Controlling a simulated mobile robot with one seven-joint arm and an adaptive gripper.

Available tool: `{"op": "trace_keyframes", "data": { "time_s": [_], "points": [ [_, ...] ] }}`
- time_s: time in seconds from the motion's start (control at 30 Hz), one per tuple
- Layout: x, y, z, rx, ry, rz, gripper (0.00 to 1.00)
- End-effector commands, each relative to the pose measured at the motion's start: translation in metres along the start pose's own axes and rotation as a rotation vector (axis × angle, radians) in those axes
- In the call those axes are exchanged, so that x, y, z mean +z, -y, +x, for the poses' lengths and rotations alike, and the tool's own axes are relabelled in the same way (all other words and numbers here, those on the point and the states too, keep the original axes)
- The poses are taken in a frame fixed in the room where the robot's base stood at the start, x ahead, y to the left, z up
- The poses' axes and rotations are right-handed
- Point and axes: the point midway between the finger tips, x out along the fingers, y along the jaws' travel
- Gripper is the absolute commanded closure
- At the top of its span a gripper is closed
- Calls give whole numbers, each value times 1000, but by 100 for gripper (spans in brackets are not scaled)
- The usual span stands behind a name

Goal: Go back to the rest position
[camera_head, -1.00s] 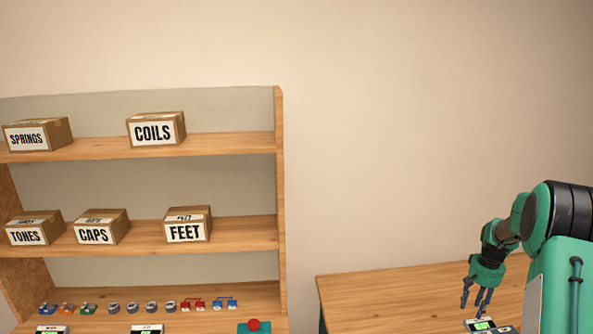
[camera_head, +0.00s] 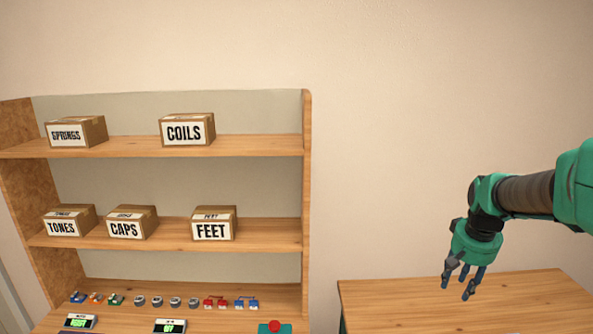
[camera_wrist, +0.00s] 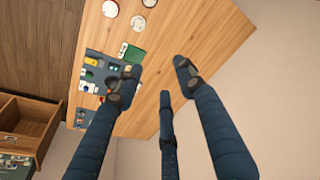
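My gripper (camera_head: 465,281) hangs fingers-down over the wooden table (camera_head: 500,300) at the right of the head view. Its fingers are spread apart with nothing between them. In the wrist view my gripper (camera_wrist: 160,85) also shows its three dark fingers apart and empty, with the tabletop (camera_wrist: 190,45) some way beyond the tips.
A shelf unit (camera_head: 306,180) stands left with labelled boxes, including COILS (camera_head: 187,130) and FEET (camera_head: 214,224). Several small parts line its lower shelf, near a red button (camera_head: 274,326). The wrist view shows a dark tray (camera_wrist: 98,75) and round items (camera_wrist: 138,23) on the table.

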Motion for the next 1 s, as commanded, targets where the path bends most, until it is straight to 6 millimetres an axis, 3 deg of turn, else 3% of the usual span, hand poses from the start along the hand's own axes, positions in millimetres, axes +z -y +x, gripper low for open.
{"op": "trace_keyframes", "data": {
  "time_s": [0.2,0.5,1.0],
  "points": [
    [46,39,-46,-13,-50,-53,61],
    [116,78,-90,-36,-113,-120,61],
    [243,117,-128,-87,-217,-230,61]
  ]
}}
